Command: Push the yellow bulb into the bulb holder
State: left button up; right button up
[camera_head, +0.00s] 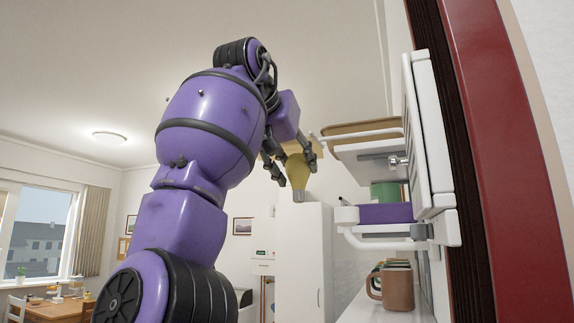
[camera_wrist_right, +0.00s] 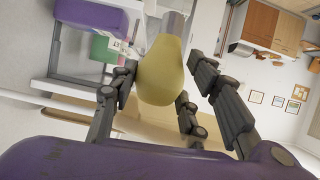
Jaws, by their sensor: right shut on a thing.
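The yellow bulb (camera_head: 298,178) hangs in my right gripper (camera_head: 293,160), its narrow grey base pointing down in the head view. In the right wrist view the bulb (camera_wrist_right: 160,72) sits between the dark fingers of the right gripper (camera_wrist_right: 155,85), with its grey base toward the top edge. The right gripper is shut on the bulb's rounded end and holds it in the air left of the white wall shelf. I cannot make out the bulb holder in either view. My left gripper is not in view.
The white wall shelf rack (camera_head: 372,244) carries a purple box (camera_head: 385,213) and a green container (camera_head: 386,193), close to the bulb's right. A brown mug (camera_head: 395,288) stands below. A tall white cabinet (camera_head: 303,265) is behind. A dark red frame (camera_head: 500,120) edges the right.

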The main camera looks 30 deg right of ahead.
jog(key=shift+s+d, duration=0.9)
jog(key=shift+s, duration=0.25)
jog(key=shift+s+d, duration=0.95)
jog(key=shift+s, duration=0.25)
jog(key=shift+s+d, duration=0.9)
jog(key=shift+s, duration=0.25)
jog(key=shift+f, duration=0.2)
jog(key=shift+s+d, duration=0.1)
jog(key=shift+s, duration=0.15)
jog(key=shift+c, duration=0.5)
jog(key=shift+s+d+f, duration=0.15)
jog(key=shift+s+d, duration=0.5)
jog(key=shift+w+a+f, duration=0.1)
jog(key=shift+w+a, duration=0.45)
jog(key=shift+w, duration=0.15)
jog(key=shift+s+d, duration=0.25)
jog(key=shift+s, duration=0.05)
jog(key=shift+w+a, duration=0.15)
